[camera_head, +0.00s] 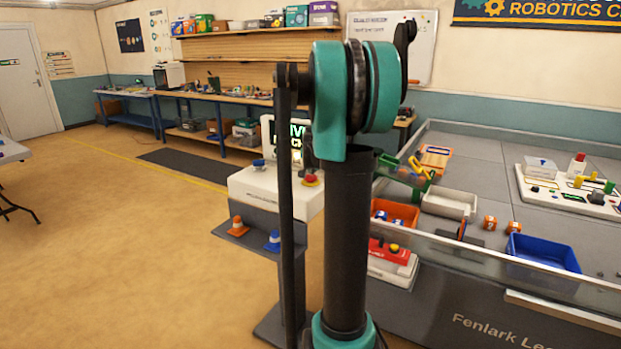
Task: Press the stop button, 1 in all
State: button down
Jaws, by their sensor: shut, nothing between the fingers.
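A red mushroom-shaped button (311,180) with a yellow collar sits on the white sloped top of a pedestal (255,190), right of the picture's middle-left. It looks like the stop button. My own dark arm link and column stand in front of the pedestal and hide part of it, close to the button's left and right. A blue button or knob (258,163) is on the same top, further left. My gripper is not seen in this view, so its place relative to the button does not show.
A lit screen (297,140) stands behind. At right, a walled grey table (480,160) holds an orange bin (392,213), a blue bin (543,252) and parts. Open floor (130,260) lies left.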

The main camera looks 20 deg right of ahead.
jog(key=shift+f, duration=0.6)
dwell(0.7)
dwell(0.4)
jog(key=shift+r, duration=1)
jog(key=shift+r, duration=2.5)
jog(key=s+a+f+n, duration=0.1)
jog(key=s+a+f, duration=0.1)
jog(key=s, duration=0.1)
jog(key=s+a+f+n, duration=0.1)
jog(key=s+a+f, duration=0.1)
jog(key=s+a, duration=0.1)
jog(key=s+a+f+n+g+y, duration=0.1)
jog(key=s+a+f, duration=0.1)
jog(key=s+a, duration=0.1)
jog(key=shift+a+f, duration=0.2)
jog(key=shift+a, duration=0.05)
jog(key=s+a+f+n+g, duration=0.1)
jog(key=s+a+f+n, duration=0.2)
jog(key=s, duration=0.6)
jog(key=s+a+f+n+g+y, duration=0.1)
jog(key=s+a+f+n, duration=0.2)
jog(key=s+a+f, duration=0.2)
jog(key=s+a+f+n+g, duration=0.1)
jog(key=s+a+f+n, duration=0.2)
jog(key=s+f, duration=0.6)
jog(key=s+a, duration=0.1)
jog(key=s, duration=0.4)
jog(key=shift+s+a+f+g+y, duration=0.2)
jog(key=shift+g+y, duration=0.1)
